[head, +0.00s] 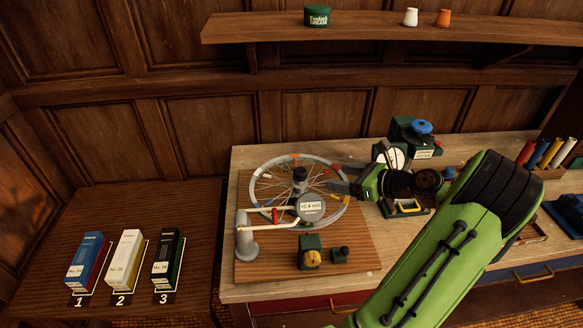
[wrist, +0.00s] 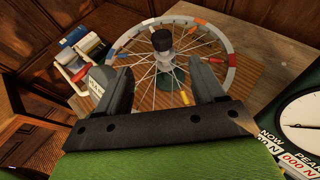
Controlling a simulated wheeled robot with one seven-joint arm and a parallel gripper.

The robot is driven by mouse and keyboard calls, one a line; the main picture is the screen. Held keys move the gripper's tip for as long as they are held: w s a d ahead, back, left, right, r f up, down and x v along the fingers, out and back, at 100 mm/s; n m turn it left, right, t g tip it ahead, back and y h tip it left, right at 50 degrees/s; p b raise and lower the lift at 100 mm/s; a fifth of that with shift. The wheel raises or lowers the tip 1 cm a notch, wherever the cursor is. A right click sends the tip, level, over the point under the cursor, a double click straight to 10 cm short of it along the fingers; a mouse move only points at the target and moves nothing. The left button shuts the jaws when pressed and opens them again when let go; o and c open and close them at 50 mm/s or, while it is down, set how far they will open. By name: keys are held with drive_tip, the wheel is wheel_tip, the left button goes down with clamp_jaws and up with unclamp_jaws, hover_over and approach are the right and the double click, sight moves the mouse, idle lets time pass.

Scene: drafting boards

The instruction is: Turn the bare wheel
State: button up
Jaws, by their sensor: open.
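The bare wheel (head: 338,180) is a grey rim with thin spokes and a dark hub, lying flat over a wooden board. Coloured marks in white, orange, yellow, red and blue sit around its rim. It also shows in the wrist view (wrist: 232,62), just beyond my fingers. My gripper (head: 345,178) is at the wheel's right side in the head view, its dark fingers by the rim. In the wrist view my gripper (wrist: 165,88) is open, with spokes seen between the fingers. I cannot tell whether a finger touches the rim. A gauge reading about 0.4 mm (head: 311,207) stands at the wheel's front.
A grey post (head: 246,240) with a white and red arm stands at the front left. A green block with a yellow knob (head: 310,255) and a small dark block (head: 340,254) sit in front. Numbered boxes (head: 127,258) stand on the left table. A dial device (head: 415,140) is behind my gripper.

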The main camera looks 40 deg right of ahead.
sight(301, 170)
drive_tip(key=b+x, duration=0.1)
drive_tip(key=x, duration=1.4)
drive_tip(key=shift+w+d+f+b, duration=0.1)
drive_tip(key=shift+w+d+b, duration=0.1)
drive_tip(key=shift+b, duration=0.15)
drive_tip(key=shift+s, duration=0.1)
clamp_jaws()
drive_tip(key=shift+p, duration=0.4)
